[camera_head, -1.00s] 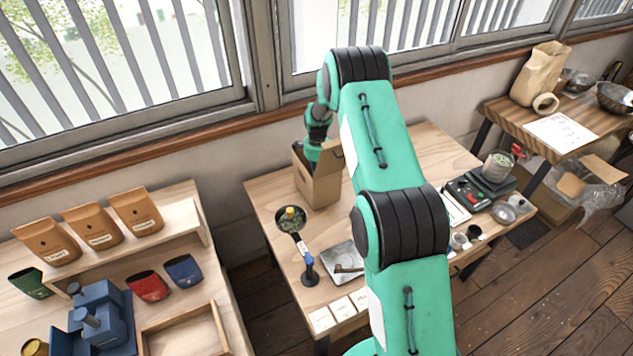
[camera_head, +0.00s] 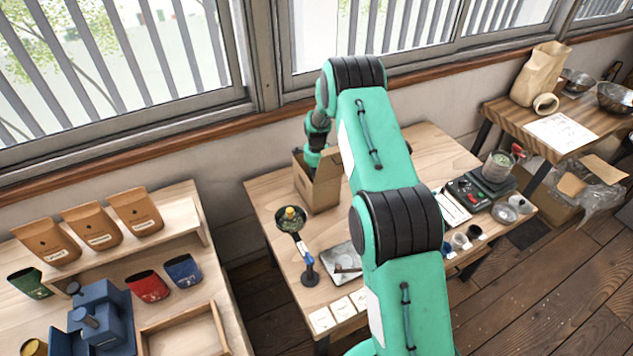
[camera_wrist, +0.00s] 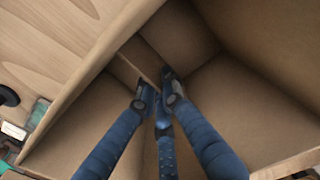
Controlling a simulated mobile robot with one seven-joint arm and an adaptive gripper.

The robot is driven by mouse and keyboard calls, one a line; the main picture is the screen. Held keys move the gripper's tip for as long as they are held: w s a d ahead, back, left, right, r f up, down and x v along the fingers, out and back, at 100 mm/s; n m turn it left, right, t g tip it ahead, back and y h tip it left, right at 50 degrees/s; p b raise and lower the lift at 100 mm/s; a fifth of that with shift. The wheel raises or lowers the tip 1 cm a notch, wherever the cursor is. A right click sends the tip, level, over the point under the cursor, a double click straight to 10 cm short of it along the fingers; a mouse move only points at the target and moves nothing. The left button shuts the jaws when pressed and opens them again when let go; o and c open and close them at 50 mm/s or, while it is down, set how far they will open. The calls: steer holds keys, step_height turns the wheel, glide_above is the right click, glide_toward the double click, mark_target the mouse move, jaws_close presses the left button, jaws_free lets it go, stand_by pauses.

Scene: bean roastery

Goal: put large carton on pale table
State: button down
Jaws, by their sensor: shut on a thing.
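The large carton (camera_head: 322,192) is a brown, open-topped cardboard box. It is upright at the back left of the pale wooden table (camera_head: 268,193) in the middle; I cannot tell whether its base touches the top. My gripper reaches down into the carton and is mostly hidden by its walls in the head view. In the wrist view, my gripper (camera_wrist: 160,92) has its blue fingers close together inside the carton (camera_wrist: 258,120), at a thin cardboard edge. It is shut on the carton, though the exact contact is hard to see.
A scale (camera_head: 482,190) sits at the table's right. A shelf unit (camera_head: 190,225) with pouches stands left. The window wall is close behind.

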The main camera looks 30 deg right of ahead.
steer(key=c, duration=2.3)
jaws_free()
steer(key=shift+f, duration=0.15)
steer(key=o, duration=0.4)
step_height(320, 180, up, 12)
steer(key=shift+r+p, duration=0.2)
steer(key=shift+p, duration=0.2)
